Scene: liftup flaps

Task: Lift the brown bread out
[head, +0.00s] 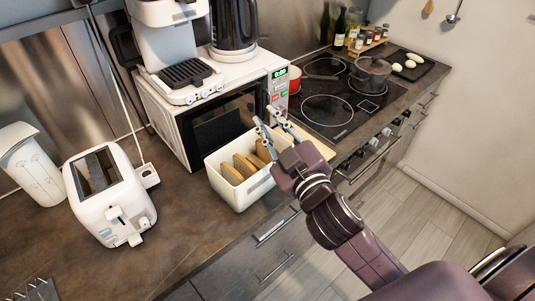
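A white rectangular bin (241,203) stands on the dark counter in front of the microwave. Several bread slices stand upright in it, tan and brown. A darker brown slice (263,151) is at the right end, close to my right gripper, and partly hidden. A lighter slice (232,174) is at the left end. My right gripper (267,119) reaches over the right end of the bin from the lower right. Its two fingers are apart, with no bread visible between them. Whether a finger touches the bin or bread cannot be told. My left gripper is out of view.
A white toaster (110,205) with dark slots stands left of the bin, beside a white canister (32,165). The microwave (215,118) with appliances on top stands behind the bin. A cooktop (325,98) with a pot (370,73) is to the right. Counter between toaster and bin is clear.

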